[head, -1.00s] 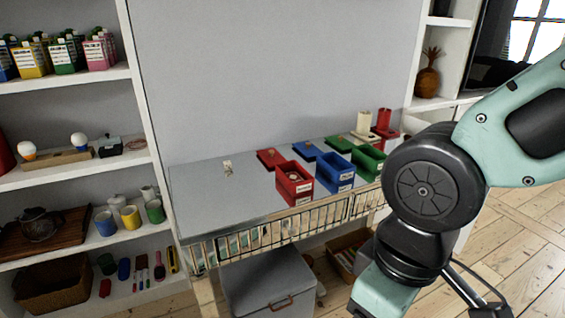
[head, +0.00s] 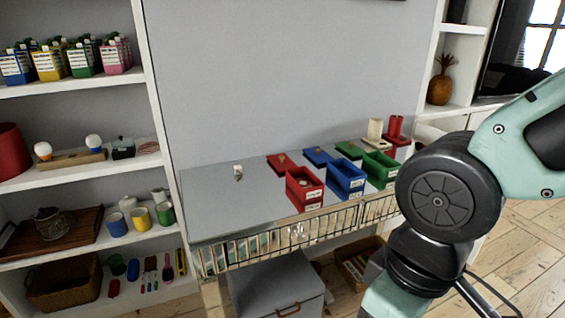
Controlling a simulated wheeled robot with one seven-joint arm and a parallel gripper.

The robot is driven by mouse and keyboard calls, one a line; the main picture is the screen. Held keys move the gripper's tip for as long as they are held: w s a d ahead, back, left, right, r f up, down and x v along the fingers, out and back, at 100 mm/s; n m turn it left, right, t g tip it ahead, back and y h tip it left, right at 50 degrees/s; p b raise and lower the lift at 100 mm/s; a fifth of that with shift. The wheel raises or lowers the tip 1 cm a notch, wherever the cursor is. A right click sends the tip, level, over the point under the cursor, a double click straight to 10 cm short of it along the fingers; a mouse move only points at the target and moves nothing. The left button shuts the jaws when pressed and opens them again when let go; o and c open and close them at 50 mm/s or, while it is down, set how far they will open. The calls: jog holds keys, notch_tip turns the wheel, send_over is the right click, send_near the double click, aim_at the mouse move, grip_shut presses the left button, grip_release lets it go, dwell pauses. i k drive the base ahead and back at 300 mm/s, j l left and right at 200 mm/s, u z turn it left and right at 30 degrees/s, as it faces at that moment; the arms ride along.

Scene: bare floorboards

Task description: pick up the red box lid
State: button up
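The red box lid (head: 280,165) is a flat red piece with a small tan knob. It lies on the grey tabletop (head: 225,210), behind the open red box (head: 304,194) and apart from it. The red box has a white label, and something pale is inside it. My arm shows at the right of the head view, well to the right of the lid. My gripper is outside the picture, so its fingers are hidden.
A blue box (head: 346,183) and a green box (head: 381,172) stand right of the red box, with a blue lid (head: 318,157) and a green lid (head: 349,150) behind. A small white object (head: 238,172) stands left on the mostly bare tabletop. Loaded shelves (head: 75,165) flank the left.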

aim_at(281, 162)
jog(key=i+l+u, duration=0.1)
jog(key=u, duration=0.35)
jog(key=i+l+u, duration=0.2)
jog(key=u, duration=0.25)
jog(key=i+l+u, duration=0.1)
jog(key=i+l, duration=0.3)
jog(key=i+l+u, duration=0.1)
jog(key=i+l, duration=0.25)
jog(key=l, duration=0.15)
jog(key=i+l, duration=0.35)
jog(key=l, duration=0.15)
jog(key=j+u, duration=0.05)
